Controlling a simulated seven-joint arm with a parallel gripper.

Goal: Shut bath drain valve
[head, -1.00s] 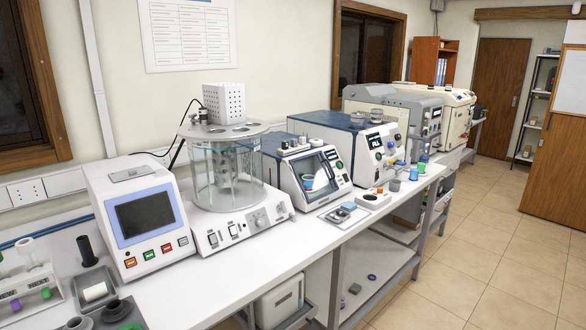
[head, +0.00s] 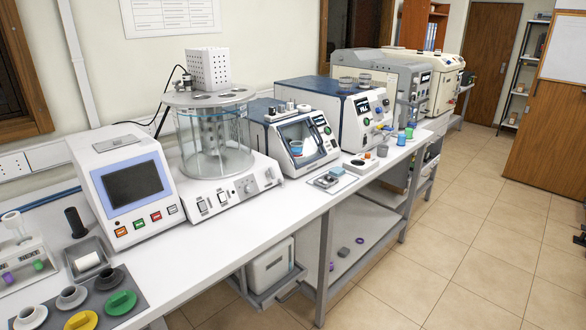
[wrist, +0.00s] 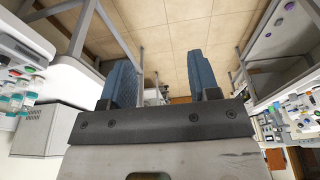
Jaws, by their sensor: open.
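The bath is a clear glass cylinder (head: 222,148) with a grey lid (head: 208,96), on a white base (head: 222,200) with switches and a knob on its front. A small grey fitting (head: 269,174) shows at the right end of the base front; I cannot tell if it is the drain valve, or how any valve is set. My gripper (wrist: 160,78) shows in the wrist view with its two blue fingers apart and nothing between them. Floor tiles and bench frames lie beyond the fingers. My gripper is apart from the bath and not clearly seen in the head view.
A white screen unit (head: 128,190) stands left of the bath, and a blue-and-white tester (head: 296,140) stands right of it. A small tray (head: 331,181) lies near the bench's front edge. The tiled floor (head: 450,220) before the bench is clear.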

